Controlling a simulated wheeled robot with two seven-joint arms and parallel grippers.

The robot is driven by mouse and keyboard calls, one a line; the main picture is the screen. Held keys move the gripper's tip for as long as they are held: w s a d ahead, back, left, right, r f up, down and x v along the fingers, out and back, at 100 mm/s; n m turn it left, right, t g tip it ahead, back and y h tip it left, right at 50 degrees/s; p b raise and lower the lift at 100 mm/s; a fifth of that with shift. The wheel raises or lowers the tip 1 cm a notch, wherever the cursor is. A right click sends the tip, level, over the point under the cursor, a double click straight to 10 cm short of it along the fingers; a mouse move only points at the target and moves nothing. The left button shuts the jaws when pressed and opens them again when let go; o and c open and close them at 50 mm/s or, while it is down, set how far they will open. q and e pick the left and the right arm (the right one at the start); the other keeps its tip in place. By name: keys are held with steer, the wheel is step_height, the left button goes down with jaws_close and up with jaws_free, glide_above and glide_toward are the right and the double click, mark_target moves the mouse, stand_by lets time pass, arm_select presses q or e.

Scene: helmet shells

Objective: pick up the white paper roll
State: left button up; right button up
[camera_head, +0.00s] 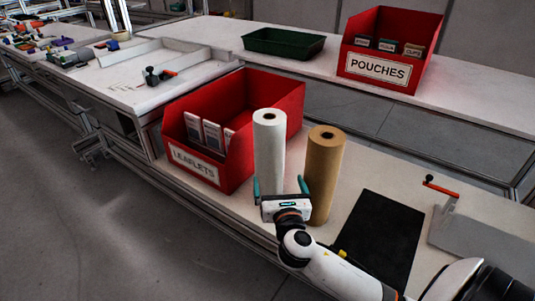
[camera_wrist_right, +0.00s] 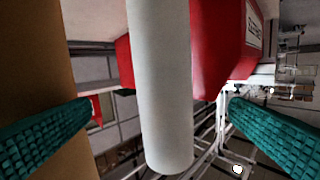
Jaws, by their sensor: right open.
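The white paper roll (camera_head: 269,150) stands upright on the bench, between the red leaflets bin and the brown paper roll. My right gripper (camera_head: 280,188) is open at the lower front of the white roll, with its teal fingers apart. In the right wrist view the white roll (camera_wrist_right: 163,90) lies between the two teal fingers (camera_wrist_right: 160,130), with clear gaps on both sides. The fingers do not appear to touch it. The lower part of the roll is hidden behind the gripper in the head view. My left gripper is not in view.
A brown paper roll (camera_head: 324,165) stands close to the right of the white roll. The red leaflets bin (camera_head: 240,155) is just left. A black mat (camera_head: 382,238) lies to the right. A red pouches bin (camera_head: 385,75) and green tray (camera_head: 284,43) stand on the rear bench.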

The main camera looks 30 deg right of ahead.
mark_target(273, 161)
steer(key=shift+n, duration=0.6)
steer(key=x, duration=0.2)
steer(key=r+x, duration=0.1)
steer(key=x, duration=0.1)
steer(key=b+x, duration=0.1)
steer(key=x, duration=0.2)
steer(key=shift+w+a+r, duration=0.1)
steer(key=shift+w+r, duration=0.05)
steer(key=shift+b+x, duration=0.75)
steer(key=shift+x, duration=2.05)
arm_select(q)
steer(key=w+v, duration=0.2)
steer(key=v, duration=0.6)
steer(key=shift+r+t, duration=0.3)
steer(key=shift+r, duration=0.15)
arm_select(e)
steer(key=shift+w+a, duration=0.1)
steer(key=shift+a, duration=0.05)
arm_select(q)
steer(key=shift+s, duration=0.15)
arm_select(e)
steer(key=shift+c, duration=0.6)
steer(key=c, duration=1.5)
steer(key=shift+r, duration=0.15)
